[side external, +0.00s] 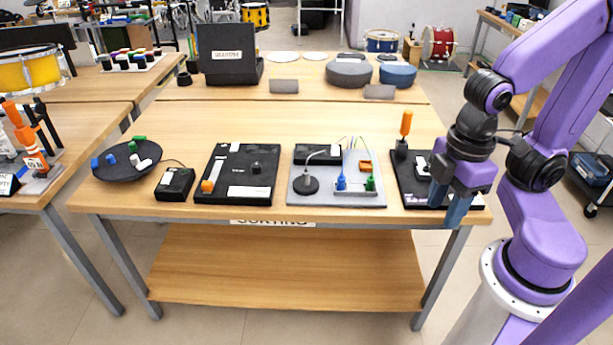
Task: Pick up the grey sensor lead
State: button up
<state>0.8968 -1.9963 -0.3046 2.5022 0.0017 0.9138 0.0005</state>
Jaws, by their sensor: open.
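On the grey board (355,192) near the table's front edge, a thin grey lead (316,153) arcs up from a round black pad (306,185). It looks like the grey sensor lead; its far end is too small to make out. A blue plug (341,183) and a green plug (370,184) stand to its right on the board, with thin wires rising near them. My gripper (448,207) is to the right, over the front of another black board (408,188). Its blue fingers are apart and point down, with nothing seen between them. It is well clear of the lead.
A black box (318,153) lies behind the lead. A black board (233,180) and a black dish (122,168) are further left. The table middle behind is clear.

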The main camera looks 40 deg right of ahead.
dwell(0.4)
jog(key=shift+o, duration=1.3)
jog(key=w+a+f+n+t+h, duration=0.1)
jog(key=w+a+f+n+h, duration=0.2)
jog(key=w, duration=0.8)
jog(key=w+f+n+t+h, duration=0.25)
jog(key=w+h, duration=0.25)
jog(key=w, duration=0.5)
jog(key=n+t+h, duration=0.3)
jog(key=n+h, duration=0.1)
jog(key=n, duration=0.2)
send_near(308, 170)
jog(key=x, duration=0.6)
jog(key=shift+w+f, duration=0.1)
jog(key=shift+f, duration=0.35)
jog(key=shift+w+x, duration=0.25)
jog(key=shift+x, duration=2.85)
jog(key=shift+a, duration=0.2)
jog(key=shift+c, duration=0.4)
